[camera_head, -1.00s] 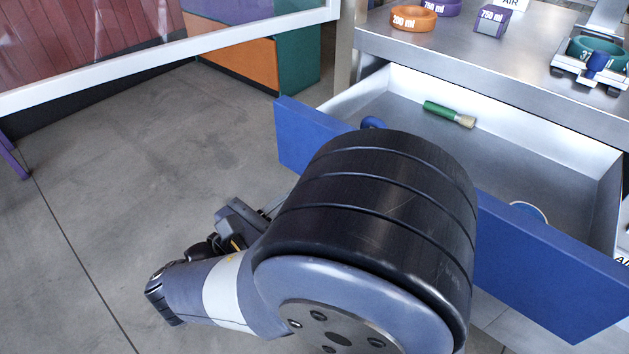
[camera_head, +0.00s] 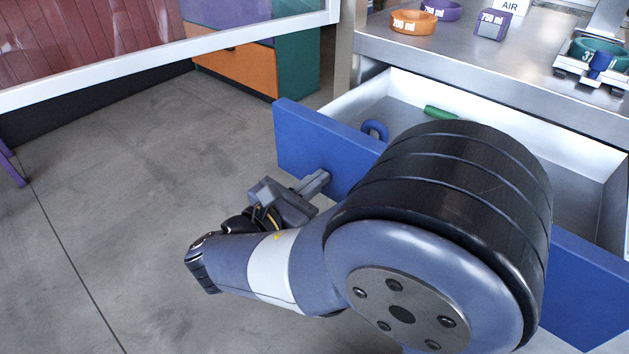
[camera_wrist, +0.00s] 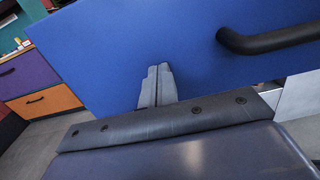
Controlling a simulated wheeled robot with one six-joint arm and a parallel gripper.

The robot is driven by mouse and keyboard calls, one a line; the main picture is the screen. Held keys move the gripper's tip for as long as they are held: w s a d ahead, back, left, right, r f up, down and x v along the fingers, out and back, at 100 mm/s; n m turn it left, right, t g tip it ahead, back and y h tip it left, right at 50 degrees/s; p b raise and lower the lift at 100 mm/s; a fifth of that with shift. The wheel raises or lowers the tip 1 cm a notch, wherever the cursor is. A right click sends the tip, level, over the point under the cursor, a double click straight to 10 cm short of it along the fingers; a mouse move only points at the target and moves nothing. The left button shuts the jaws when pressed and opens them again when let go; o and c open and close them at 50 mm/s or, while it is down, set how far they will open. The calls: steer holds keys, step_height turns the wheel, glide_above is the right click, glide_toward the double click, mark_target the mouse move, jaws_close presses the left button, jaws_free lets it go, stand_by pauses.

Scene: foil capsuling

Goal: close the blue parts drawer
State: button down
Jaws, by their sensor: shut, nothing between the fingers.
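The blue parts drawer (camera_head: 305,140) stands pulled out from under a metal bench, its blue front facing my arm. My gripper (camera_head: 322,178) is shut and empty, its fingertips close to the left part of the drawer front. In the wrist view the shut fingers (camera_wrist: 158,72) point at the blue front (camera_wrist: 120,45); I cannot tell whether they touch it. A black bar handle (camera_wrist: 270,40) on the front is to the right of the fingers. My arm hides the middle of the drawer in the head view.
In the drawer lie a blue ring-shaped thing (camera_head: 376,128) and a green-handled item (camera_head: 440,112), partly hidden. The bench top (camera_head: 480,55) carries an orange ring (camera_head: 413,22), a purple box (camera_head: 492,24) and a clamp device (camera_head: 598,60). Orange cabinet (camera_head: 238,65) stands behind.

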steer(key=p, duration=0.4)
glide_above(394, 134)
steer(key=shift+s+a, duration=0.3)
steer(key=shift+s, duration=0.1)
steer(key=shift+w+d, duration=0.3)
steer(key=shift+w, duration=0.1)
steer(key=shift+r, duration=0.25)
